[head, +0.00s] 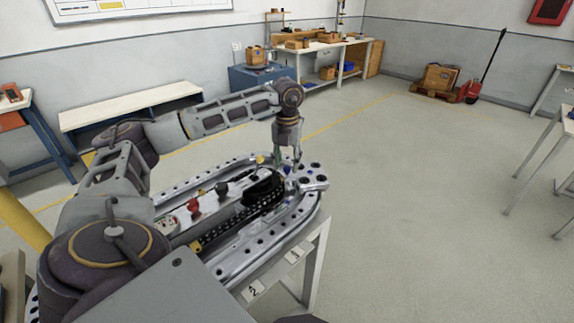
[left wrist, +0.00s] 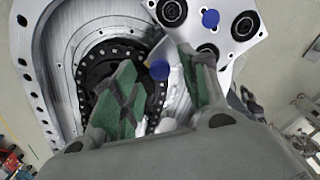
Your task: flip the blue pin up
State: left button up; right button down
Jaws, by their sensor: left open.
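My left gripper (head: 288,163) hangs pointing down over the right end of the metal ring track (head: 312,205). It is open, and its green-padded fingers also show in the left wrist view (left wrist: 157,64). A blue round pin top (left wrist: 160,69) shows between the fingertips there, with no clear contact. In the head view a small blue spot (head: 287,170) shows just under the fingers. A second blue disc (left wrist: 210,18) sits on the light plate (left wrist: 236,26) beyond the right finger. I cannot tell whether the pin is upright or lying. My right gripper is out of view.
A red knob (head: 193,206), a black knob (head: 221,188) and a dark chain (head: 240,226) lie along the track's middle. A yellow knob (head: 260,159) stands left of the gripper. The floor (head: 420,200) to the right is clear.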

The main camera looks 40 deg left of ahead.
pick_arm(q)
jog(key=shift+f, duration=0.65)
grip_shut()
